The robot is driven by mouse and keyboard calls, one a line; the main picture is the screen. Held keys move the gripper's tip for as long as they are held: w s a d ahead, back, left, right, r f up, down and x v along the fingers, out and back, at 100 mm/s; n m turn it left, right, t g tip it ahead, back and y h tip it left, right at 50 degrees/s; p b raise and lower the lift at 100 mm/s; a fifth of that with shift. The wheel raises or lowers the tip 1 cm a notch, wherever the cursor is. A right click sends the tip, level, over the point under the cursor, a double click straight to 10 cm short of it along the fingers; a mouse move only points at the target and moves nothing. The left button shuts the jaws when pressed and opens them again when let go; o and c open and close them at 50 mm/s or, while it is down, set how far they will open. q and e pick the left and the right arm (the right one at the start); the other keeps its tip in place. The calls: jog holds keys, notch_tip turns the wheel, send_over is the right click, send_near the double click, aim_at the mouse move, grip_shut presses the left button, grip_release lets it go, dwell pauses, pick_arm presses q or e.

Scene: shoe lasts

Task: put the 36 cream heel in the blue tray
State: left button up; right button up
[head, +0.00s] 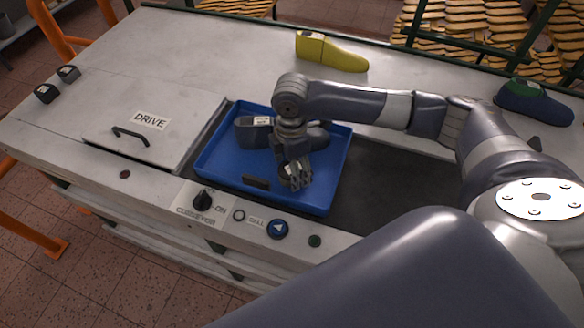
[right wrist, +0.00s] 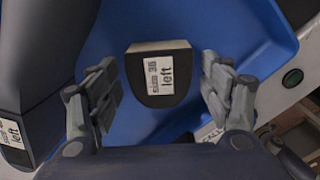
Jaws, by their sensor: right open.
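A small heel piece (right wrist: 137,66) lies in the blue tray (right wrist: 252,22), with a cream edge and a dark face labelled "size 36 left". In the head view my right gripper (head: 296,181) points down into the blue tray (head: 215,160), near its front edge, and largely hides the piece. In the right wrist view my right gripper (right wrist: 162,85) is open. Its fingers are on either side of the piece, with a visible gap on both sides. My left gripper is not in view.
A dark grey shoe last (head: 252,134) lies in the tray, beside my right gripper. A yellow last (head: 332,53) and a blue-green last (head: 534,103) stand at the back of the bench. Conveyor controls (head: 203,200) are in front of the tray. The dark belt right of the tray is clear.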

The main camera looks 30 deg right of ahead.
notch_tip(320, 180, up, 12)
jog(key=b, duration=0.2)
jog(key=shift+f, duration=0.25)
jog(key=shift+s+f, duration=0.1)
jog(key=shift+f, duration=0.05)
